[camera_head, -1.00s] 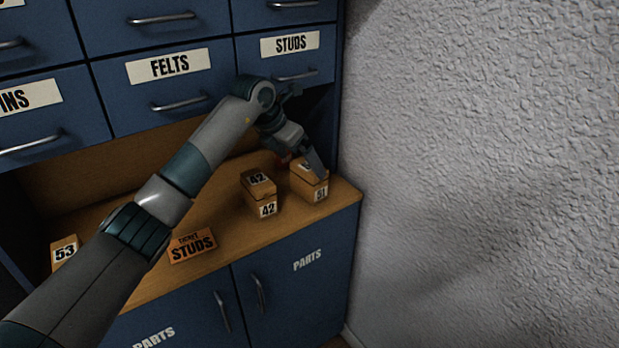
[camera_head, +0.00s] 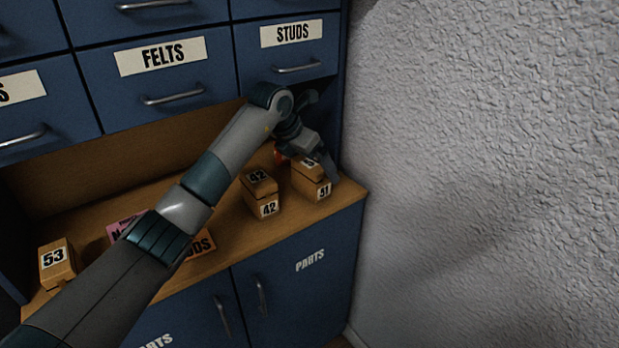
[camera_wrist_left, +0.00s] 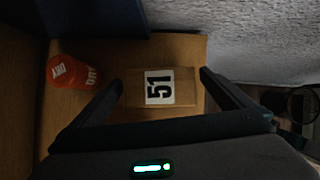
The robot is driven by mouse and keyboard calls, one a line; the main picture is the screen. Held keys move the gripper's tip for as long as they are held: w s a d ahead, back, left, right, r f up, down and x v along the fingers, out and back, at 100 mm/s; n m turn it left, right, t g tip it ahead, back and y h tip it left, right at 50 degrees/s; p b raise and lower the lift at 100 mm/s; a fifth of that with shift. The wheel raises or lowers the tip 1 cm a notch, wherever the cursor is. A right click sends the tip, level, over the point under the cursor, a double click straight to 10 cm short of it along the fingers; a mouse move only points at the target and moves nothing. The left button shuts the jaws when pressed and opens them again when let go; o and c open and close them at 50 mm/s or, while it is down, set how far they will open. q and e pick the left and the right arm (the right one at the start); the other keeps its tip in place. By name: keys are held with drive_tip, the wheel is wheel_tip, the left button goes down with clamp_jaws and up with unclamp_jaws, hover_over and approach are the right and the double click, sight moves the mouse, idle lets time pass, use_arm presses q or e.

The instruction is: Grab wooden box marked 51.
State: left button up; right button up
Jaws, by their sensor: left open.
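The wooden box marked 51 (camera_head: 311,184) stands at the right end of the wooden counter. Its label also shows in the left wrist view (camera_wrist_left: 160,87). My left gripper (camera_head: 322,168) is at this box, partly covering its top in the head view. In the left wrist view the left gripper (camera_wrist_left: 161,83) is open, with one finger on each side of the box. Small gaps seem to show between the fingers and the box, but contact is hard to judge. My right gripper is not in view.
A wooden box marked 42 (camera_head: 260,193) stands just left of box 51. A box marked 53 (camera_head: 57,264) is at the far left. An orange container marked DRY (camera_wrist_left: 72,72) is beside the left gripper. A textured wall (camera_head: 480,170) is close on the right; blue drawers (camera_head: 165,80) hang above.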

use_arm(q)
drive_tip(key=shift+s, duration=0.1)
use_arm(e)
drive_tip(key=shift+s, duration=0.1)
use_arm(q)
drive_tip(key=c, duration=1.2)
drive_tip(key=shift+r, duration=0.25)
drive_tip(key=shift+r+b, duration=0.3)
drive_tip(key=shift+r, duration=0.35)
wheel_tip(320, 180, up, 2)
drive_tip(key=shift+a+r+b, duration=0.1)
drive_tip(key=shift+r+b, duration=0.1)
drive_tip(key=shift+b, duration=0.2)
drive_tip(key=shift+s+d+r+b, duration=0.4)
drive_tip(key=shift+s+d+r, duration=0.75)
drive_tip(key=shift+d, duration=0.45)
drive_tip(key=shift+s+d+r+b, duration=0.35)
drive_tip(key=shift+s+d+r, duration=0.8)
drive_tip(key=shift+d, duration=0.4)
drive_tip(key=shift+s+d+r+b, duration=0.4)
drive_tip(key=shift+s+d+r, duration=0.75)
drive_tip(key=shift+d, duration=0.45)
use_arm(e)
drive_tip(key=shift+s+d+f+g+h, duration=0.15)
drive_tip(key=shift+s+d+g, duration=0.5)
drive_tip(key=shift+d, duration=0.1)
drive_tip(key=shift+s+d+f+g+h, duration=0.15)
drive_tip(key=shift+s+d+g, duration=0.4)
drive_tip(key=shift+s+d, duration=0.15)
